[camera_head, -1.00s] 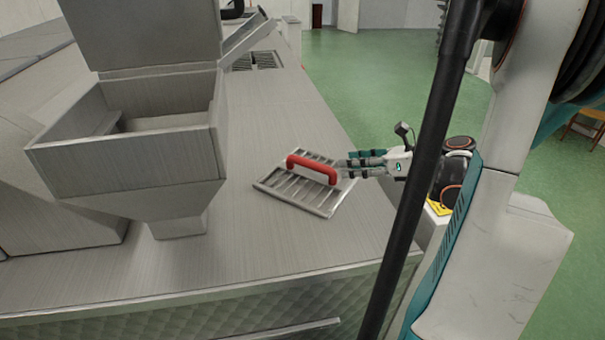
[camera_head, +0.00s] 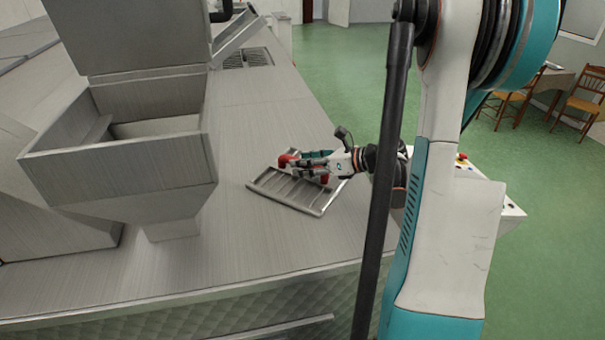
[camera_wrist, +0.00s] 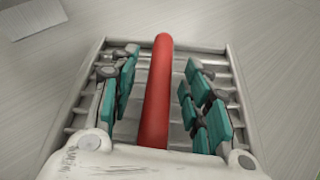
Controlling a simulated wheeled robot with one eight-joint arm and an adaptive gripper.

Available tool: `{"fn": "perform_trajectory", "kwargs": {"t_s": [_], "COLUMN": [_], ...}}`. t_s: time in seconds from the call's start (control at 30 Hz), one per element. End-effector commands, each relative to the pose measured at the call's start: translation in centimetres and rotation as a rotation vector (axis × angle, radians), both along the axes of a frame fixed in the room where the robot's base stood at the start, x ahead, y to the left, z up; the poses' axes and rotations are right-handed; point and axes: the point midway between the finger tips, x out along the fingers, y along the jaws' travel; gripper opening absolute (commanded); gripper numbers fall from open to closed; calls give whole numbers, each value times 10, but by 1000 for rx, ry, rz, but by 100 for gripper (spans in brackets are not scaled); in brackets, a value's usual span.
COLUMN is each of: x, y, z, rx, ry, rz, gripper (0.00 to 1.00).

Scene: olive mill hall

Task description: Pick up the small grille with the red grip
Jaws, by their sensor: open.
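The small grille (camera_head: 274,187) lies flat on the brushed metal counter, right of the hopper, in the head view. Its slatted frame also shows in the wrist view (camera_wrist: 228,82). Its red grip (camera_wrist: 156,100) runs lengthwise through the middle of the wrist view. My gripper (camera_head: 300,163) is at the grip in the head view and hides its middle, leaving the red ends in sight. In the wrist view my open fingers stand on both sides of the red grip, with a gap on each side.
A metal hopper (camera_head: 120,165) stands left of the grille. A slotted vent (camera_head: 247,58) is set in the counter's far end. Bare counter (camera_head: 240,240) lies in front of the grille. Green floor and wooden chairs (camera_head: 583,100) are to the right.

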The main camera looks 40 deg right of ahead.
Motion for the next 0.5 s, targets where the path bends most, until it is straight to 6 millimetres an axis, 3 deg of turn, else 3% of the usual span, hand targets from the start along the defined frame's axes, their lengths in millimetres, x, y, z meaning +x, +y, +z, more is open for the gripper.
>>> {"fn": "perform_trajectory", "kwargs": {"t_s": [0.2, 0.4, 0.5], "x": [1, 1, 1], "y": [0, 0, 0], "z": [-1, -1, 0], "rx": [0, 0, 0], "ry": [0, 0, 0], "rz": [0, 0, 0], "gripper": [44, 1, 0]}}
